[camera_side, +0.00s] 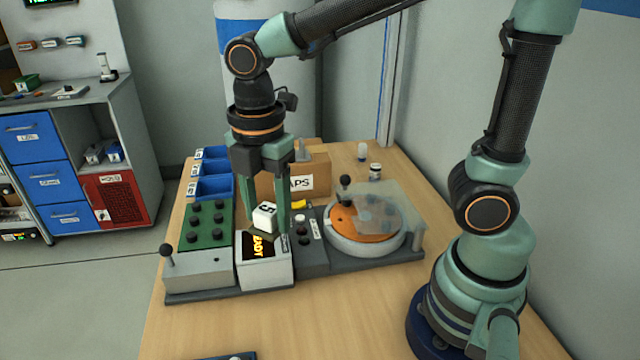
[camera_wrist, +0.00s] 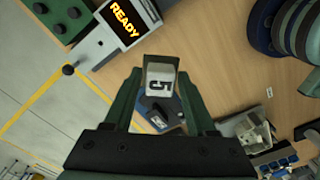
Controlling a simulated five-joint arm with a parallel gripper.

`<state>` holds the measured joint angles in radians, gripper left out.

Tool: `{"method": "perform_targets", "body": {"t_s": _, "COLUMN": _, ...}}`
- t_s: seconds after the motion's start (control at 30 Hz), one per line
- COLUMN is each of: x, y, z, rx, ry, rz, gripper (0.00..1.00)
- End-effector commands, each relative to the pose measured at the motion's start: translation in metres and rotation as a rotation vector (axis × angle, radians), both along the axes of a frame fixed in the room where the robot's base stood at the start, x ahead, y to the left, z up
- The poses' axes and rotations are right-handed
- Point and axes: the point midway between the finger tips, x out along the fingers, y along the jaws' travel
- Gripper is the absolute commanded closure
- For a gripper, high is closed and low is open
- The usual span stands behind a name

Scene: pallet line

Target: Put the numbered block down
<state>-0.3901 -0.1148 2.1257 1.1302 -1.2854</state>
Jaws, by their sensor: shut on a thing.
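The numbered block (camera_side: 264,216) is white and marked 5, with a dark lower part. My gripper (camera_side: 267,212) points down and is shut on it, one finger on each side. In the side view the block looks slightly tilted and appears just above or behind the box with the lit READY display (camera_side: 262,270); the exact gap below it is unclear. The READY display (camera_wrist: 124,25) is at the upper left there.
A green panel with several dark knobs (camera_side: 206,240) stands left of the display. A round orange turntable (camera_side: 350,232) under a clear cover is to the right. Blue bins (camera_side: 211,186) and a cardboard box (camera_side: 312,170) stand behind. The front of the wooden table (camera_side: 330,310) is mostly clear.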

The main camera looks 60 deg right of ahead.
Motion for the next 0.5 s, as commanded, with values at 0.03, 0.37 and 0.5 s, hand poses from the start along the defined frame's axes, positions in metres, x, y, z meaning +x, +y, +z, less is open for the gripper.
{"method": "perform_targets", "body": {"t_s": 0.03, "x": -0.004, "y": 0.007, "z": 0.001, "rx": 0.0, "ry": -0.001, "rz": 0.095, "gripper": 1.0}}
{"method": "perform_targets", "body": {"t_s": 0.37, "x": -0.017, "y": 0.028, "z": 0.005, "rx": 0.0, "ry": 0.0, "rz": 0.444, "gripper": 1.0}}
{"method": "perform_targets", "body": {"t_s": 0.5, "x": -0.018, "y": 0.028, "z": 0.005, "rx": 0.0, "ry": 0.0, "rz": 0.46, "gripper": 1.0}}
